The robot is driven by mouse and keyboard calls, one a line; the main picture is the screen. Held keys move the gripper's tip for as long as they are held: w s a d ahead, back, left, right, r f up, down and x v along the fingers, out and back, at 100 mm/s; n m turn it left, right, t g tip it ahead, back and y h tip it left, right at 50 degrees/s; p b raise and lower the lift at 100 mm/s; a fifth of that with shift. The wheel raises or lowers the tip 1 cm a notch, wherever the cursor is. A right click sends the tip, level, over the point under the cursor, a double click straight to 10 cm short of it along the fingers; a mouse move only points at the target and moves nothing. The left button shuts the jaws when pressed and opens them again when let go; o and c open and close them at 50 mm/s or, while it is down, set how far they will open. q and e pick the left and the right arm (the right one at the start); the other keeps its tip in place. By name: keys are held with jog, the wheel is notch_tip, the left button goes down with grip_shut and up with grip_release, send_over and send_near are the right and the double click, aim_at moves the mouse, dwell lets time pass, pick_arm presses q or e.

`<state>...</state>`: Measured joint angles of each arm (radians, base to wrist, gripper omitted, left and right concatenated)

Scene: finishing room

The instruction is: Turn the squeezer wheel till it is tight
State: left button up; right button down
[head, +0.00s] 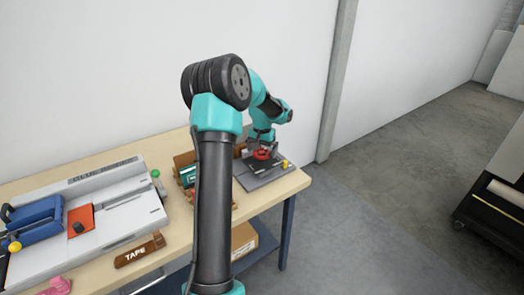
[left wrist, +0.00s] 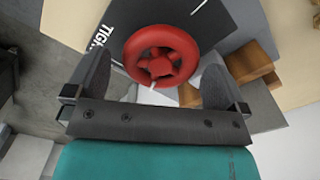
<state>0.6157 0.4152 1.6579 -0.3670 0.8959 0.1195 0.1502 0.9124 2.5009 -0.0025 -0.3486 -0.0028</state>
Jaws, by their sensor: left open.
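The red squeezer wheel (head: 263,154) is on a dark grey base plate (head: 262,180) at the right end of the workbench. In the left wrist view, the wheel (left wrist: 161,56) shows from above as a thick red ring with spokes. My left gripper (left wrist: 157,75) is open, with one finger on each side of the wheel; I cannot tell whether either touches it. In the head view, my left gripper (head: 261,145) is just over the wheel. White lettering beginning "TIGH" is on the dark plate beside it. My right gripper is not in view.
A wooden holder (head: 184,160) stands left of the plate, partly behind my arm. A yellow knob (head: 284,163) is at the plate's right side. A grey board with a blue tool (head: 37,222) and a wooden "TAPE" block (head: 139,251) lie further left. Open floor is to the right.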

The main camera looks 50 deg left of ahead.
pick_arm(q)
jog(key=shift+f, duration=0.2)
jog(key=c, duration=0.9)
jog(key=shift+o, duration=0.2)
jog(key=shift+m, duration=2.3)
jog(key=o, duration=0.9)
jog(key=shift+c, duration=0.2)
jog(key=shift+r, duration=0.1)
